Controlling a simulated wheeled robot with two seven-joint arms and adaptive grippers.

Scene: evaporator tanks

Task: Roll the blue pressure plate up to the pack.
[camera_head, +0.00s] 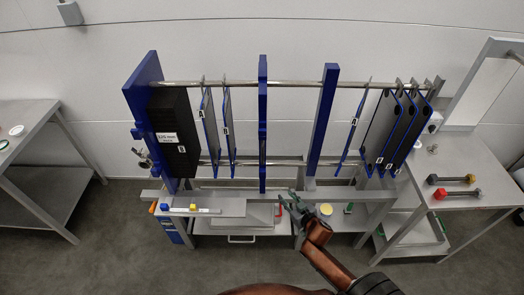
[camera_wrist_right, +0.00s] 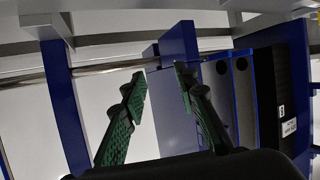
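The blue pressure plate (camera_head: 263,120) hangs almost edge-on in the middle of the rack, between the top and bottom rails. It also shows in the wrist view (camera_wrist_right: 180,45), behind the fingers. The pack (camera_head: 174,135) is a thick black block with a white label, against the blue end plate at left. Two thin blue-edged plates (camera_head: 227,125) hang in the gap between the pack and the pressure plate. My right gripper (camera_head: 288,203) is open and empty, low and a little right of the pressure plate, apparently apart from it. My left gripper is out of view.
A blue upright (camera_head: 323,120) stands right of the pressure plate, with more dark plates (camera_head: 388,125) hanging beyond it. A yellow disc (camera_head: 326,209) lies near my gripper. Side tables stand left (camera_head: 25,122) and right (camera_head: 470,155); the right one holds red and yellow-ended tools.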

